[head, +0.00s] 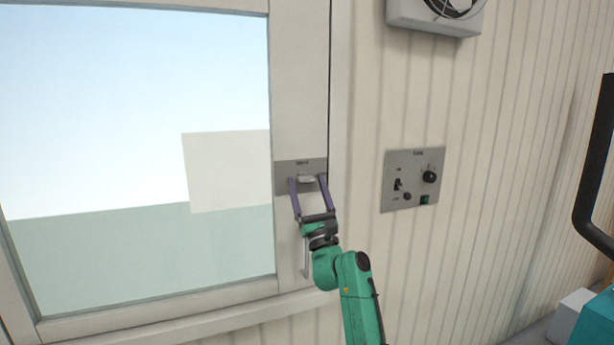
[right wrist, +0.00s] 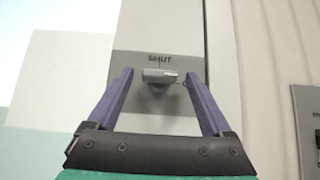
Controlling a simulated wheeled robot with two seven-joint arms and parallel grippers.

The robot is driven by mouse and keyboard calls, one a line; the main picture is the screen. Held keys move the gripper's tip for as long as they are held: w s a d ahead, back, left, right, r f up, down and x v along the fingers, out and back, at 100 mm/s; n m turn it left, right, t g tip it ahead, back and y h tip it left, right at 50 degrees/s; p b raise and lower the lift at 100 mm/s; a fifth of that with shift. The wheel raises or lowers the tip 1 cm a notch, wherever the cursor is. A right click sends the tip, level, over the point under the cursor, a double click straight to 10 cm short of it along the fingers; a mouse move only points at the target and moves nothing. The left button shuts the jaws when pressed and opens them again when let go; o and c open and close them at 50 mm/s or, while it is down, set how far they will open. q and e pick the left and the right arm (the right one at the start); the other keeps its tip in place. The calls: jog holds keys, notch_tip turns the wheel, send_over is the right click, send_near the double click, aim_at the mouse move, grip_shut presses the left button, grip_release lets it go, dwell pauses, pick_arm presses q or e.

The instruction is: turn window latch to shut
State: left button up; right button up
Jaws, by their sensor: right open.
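The window latch (head: 306,179) is a small grey knob on a grey metal plate (head: 284,168) on the window's right frame. In the right wrist view the latch (right wrist: 159,75) lies roughly level, its wide end just below the word SHUT on the plate. Another label to its right is mostly hidden by a finger. My right gripper (head: 310,183) is open, its two purple fingers on either side of the latch; in the right wrist view the gripper (right wrist: 160,90) shows a gap between each finger and the latch. My left gripper is not in view.
The window pane (head: 100,100) fills the left. A control panel (head: 413,180) with switch and knobs is on the ribbed wall to the right, below a fan box (head: 436,14). A black bar (head: 594,160) and a teal object (head: 596,322) stand at far right.

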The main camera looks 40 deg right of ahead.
jog(key=shift+w+r, duration=0.2)
grip_shut()
